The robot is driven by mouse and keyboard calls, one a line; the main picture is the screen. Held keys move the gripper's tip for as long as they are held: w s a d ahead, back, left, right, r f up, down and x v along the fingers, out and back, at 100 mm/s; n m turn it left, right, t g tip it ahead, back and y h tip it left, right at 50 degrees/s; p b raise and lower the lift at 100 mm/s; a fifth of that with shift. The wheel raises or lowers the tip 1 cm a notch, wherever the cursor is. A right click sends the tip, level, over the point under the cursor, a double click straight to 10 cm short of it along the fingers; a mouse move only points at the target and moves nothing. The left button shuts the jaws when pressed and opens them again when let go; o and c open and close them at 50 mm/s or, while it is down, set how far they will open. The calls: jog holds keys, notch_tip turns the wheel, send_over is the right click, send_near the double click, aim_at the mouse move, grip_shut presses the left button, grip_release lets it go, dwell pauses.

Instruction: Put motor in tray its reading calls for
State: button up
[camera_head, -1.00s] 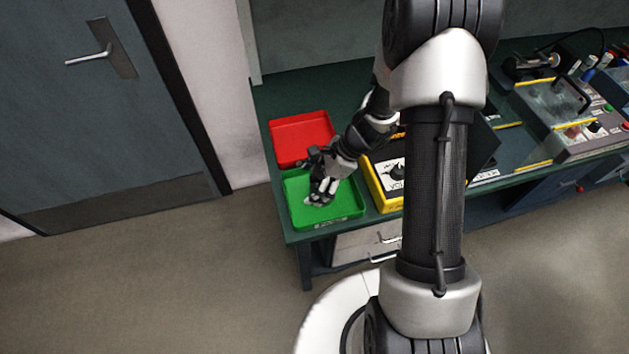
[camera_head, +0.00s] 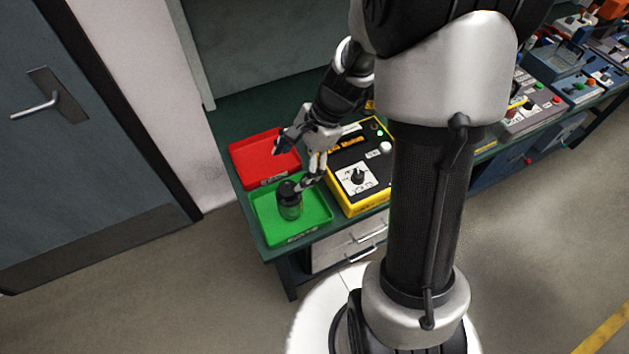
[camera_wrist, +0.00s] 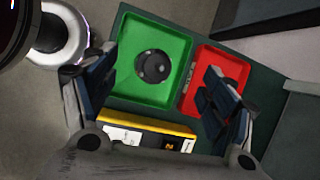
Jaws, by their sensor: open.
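The motor (camera_head: 290,203), a dark upright cylinder, stands in the green tray (camera_head: 318,213). In the wrist view the motor (camera_wrist: 153,66) shows from above as a dark disc inside the green tray (camera_wrist: 180,48), with green floor around it. The red tray (camera_head: 250,152) is behind the green one and looks empty; it also shows in the wrist view (camera_wrist: 236,66), partly behind a finger. My gripper (camera_head: 300,163) is open and empty, above and apart from the motor. In the wrist view its fingers (camera_wrist: 155,92) are spread wide. The tester's reading is not legible.
A yellow-and-black tester (camera_head: 362,175) with a white dial stands right of the trays, close to my gripper. More equipment (camera_head: 540,105) lines the bench to the right. The bench ends left of the trays, near a door (camera_head: 80,130).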

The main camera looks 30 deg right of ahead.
jog(key=s+a+r+n+t+h, duration=0.2)
jog(key=s+r+n+h, duration=0.3)
jog(key=s+r+n, duration=1.1)
jog(key=shift+s+a+r+t, duration=0.3)
jog(key=shift+s+r+t, duration=0.45)
jog(key=shift+s, duration=0.35)
jog(key=shift+f+b, duration=0.6)
